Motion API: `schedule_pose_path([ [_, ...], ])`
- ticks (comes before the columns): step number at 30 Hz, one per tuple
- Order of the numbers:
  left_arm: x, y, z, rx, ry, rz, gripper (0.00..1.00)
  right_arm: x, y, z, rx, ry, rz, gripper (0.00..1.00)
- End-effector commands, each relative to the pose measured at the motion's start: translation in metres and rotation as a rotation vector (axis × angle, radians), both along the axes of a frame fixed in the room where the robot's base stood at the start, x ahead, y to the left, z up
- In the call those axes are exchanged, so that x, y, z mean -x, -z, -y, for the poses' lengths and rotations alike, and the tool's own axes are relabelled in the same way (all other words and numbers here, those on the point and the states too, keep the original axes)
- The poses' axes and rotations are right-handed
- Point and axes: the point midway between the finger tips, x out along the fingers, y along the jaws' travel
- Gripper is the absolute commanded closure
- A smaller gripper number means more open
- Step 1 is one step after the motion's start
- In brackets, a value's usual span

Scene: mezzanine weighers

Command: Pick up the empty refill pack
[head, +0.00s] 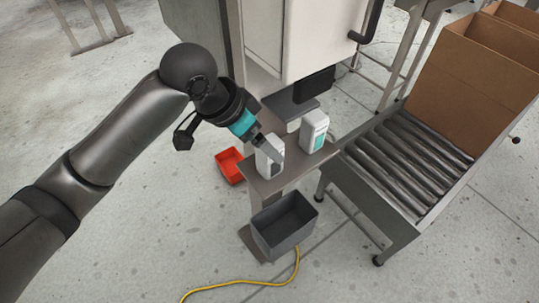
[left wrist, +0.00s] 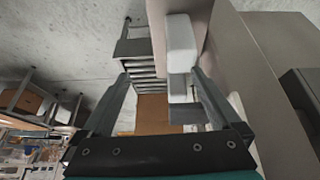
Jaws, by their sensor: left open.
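Two white packs stand upright on a small brown-grey shelf (head: 290,174). The nearer pack (head: 264,162) has a dark patch on its front; the other pack (head: 321,125), behind and to the right, has a teal patch. I cannot tell for certain which is the empty refill pack. My left gripper (head: 266,145) is open, right at the top of the nearer pack and partly covering it. In the left wrist view, the open fingers (left wrist: 161,74) reach forward, with a white pack (left wrist: 181,42) near the right-hand fingertip. Contact is unclear. My right gripper is not in view.
A grey open bin (head: 284,225) stands in front of the shelf, and a red tray (head: 229,165) lies left of it. A roller conveyor (head: 405,160) with cardboard boxes (head: 490,65) is at right. A pale machine cabinet (head: 290,40) rises behind. A yellow cable (head: 245,284) crosses the floor.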

Motion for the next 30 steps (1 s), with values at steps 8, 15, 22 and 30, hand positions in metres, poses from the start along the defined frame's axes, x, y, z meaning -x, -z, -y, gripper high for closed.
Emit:
schedule_pose_path([
  [8, -0.023, -0.034, -0.019, -0.076, 0.016, -0.012, 0.03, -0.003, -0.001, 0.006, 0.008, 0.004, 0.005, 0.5],
  [15, -0.029, -0.021, -0.016, -0.084, 0.015, -0.023, 0.03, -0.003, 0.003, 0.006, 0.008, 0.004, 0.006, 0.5],
  [22, -0.04, 0.025, -0.001, -0.083, 0.014, -0.021, 0.03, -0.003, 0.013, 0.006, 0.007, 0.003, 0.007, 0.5],
  [30, -0.048, 0.053, 0.009, -0.082, 0.016, -0.018, 0.03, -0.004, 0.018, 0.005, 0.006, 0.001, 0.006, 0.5],
])
